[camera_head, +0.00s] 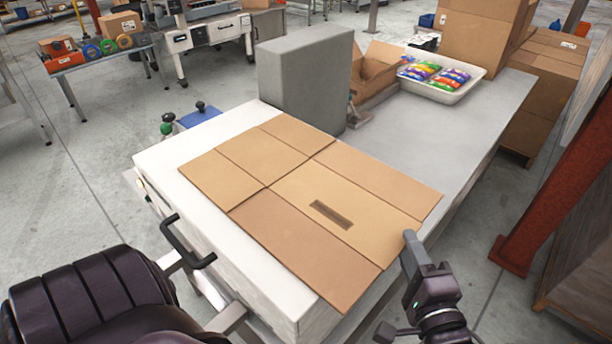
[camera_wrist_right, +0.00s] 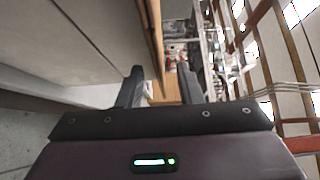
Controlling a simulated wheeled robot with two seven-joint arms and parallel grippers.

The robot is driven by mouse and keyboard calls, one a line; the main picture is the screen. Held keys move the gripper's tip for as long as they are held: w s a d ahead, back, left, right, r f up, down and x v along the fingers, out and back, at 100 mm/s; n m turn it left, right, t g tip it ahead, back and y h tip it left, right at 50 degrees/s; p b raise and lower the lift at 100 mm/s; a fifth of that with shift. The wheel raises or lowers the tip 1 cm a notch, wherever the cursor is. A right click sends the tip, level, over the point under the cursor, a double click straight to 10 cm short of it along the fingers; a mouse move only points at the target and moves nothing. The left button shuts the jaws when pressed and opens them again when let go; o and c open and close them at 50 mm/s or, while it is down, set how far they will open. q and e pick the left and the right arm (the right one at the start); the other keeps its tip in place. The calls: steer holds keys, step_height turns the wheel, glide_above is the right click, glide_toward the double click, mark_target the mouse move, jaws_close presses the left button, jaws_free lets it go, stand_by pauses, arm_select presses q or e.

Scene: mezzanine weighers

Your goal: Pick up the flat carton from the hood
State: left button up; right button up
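The flat carton (camera_head: 262,158), a brown sheet of cardboard panels with a dark printed strip, lies flat on the white hood (camera_head: 160,155). Its near right corner sticks out past the hood's edge. My right gripper (camera_head: 411,248) is just off the carton's right edge, near that overhang, in the head view. In the right wrist view my right gripper (camera_wrist_right: 162,88) has its two fingers apart. A thin brown edge (camera_wrist_right: 153,45), seemingly the carton's, runs toward the gap; I cannot tell whether it lies between the fingers. My left gripper is not in view.
A grey block (camera_head: 305,80) stands behind the carton. An open box (camera_head: 374,72) and a white tray (camera_head: 440,88) of colourful packets sit farther back. A black handle (camera_head: 186,243) is at the front left. A red post (camera_head: 555,180) stands at right.

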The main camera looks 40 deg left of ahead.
steer(key=shift+p+x, duration=0.5)
steer(key=shift+x, duration=1.3)
steer(key=shift+s, duration=0.1)
jaws_close()
